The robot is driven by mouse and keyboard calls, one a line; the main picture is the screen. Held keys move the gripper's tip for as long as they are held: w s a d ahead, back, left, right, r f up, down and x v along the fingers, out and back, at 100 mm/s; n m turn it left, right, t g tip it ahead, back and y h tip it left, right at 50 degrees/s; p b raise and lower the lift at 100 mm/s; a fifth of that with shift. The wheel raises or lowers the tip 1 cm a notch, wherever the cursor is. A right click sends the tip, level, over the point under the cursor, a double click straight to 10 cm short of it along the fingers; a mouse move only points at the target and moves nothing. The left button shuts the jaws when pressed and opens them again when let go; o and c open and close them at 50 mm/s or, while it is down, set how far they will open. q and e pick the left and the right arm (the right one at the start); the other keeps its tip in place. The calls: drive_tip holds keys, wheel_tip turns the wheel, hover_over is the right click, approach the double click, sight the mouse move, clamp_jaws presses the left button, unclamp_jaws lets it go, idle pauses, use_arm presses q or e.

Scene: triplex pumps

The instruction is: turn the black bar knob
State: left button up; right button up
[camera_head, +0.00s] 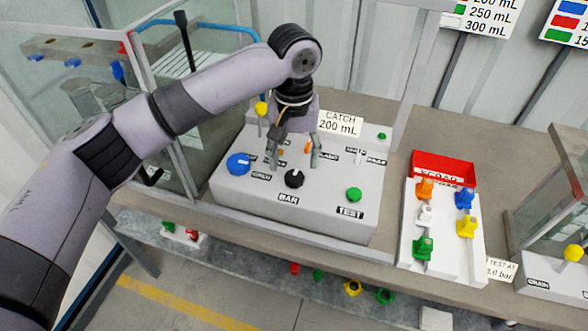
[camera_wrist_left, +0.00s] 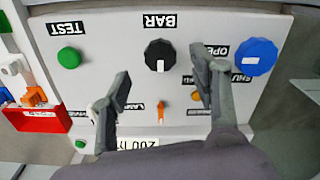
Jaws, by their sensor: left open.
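The black bar knob (camera_head: 294,178) sits on the sloped grey control panel (camera_head: 325,215), above the BAR label. It also shows in the left wrist view (camera_wrist_left: 160,55), round and black with a white pointer mark. My left gripper (camera_head: 292,166) is open above the panel, with its fingers apart on either side of the space just behind the knob. In the left wrist view the fingertips (camera_wrist_left: 160,70) flank the knob's near side without touching it. My right gripper is in neither view.
A blue knob (camera_head: 238,163) is left of the black knob and a green TEST button (camera_head: 354,194) is right. A small orange lever (camera_wrist_left: 161,115) lies between my fingers. A white rack (camera_head: 440,245) with coloured fittings is right.

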sight(294, 177)
use_arm(q)
wheel_tip(294, 177, down, 4)
drive_tip(key=shift+f, duration=0.6)
drive_tip(key=c, duration=1.1)
drive_tip(key=shift+p, duration=0.35)
drive_tip(key=shift+c, duration=0.2)
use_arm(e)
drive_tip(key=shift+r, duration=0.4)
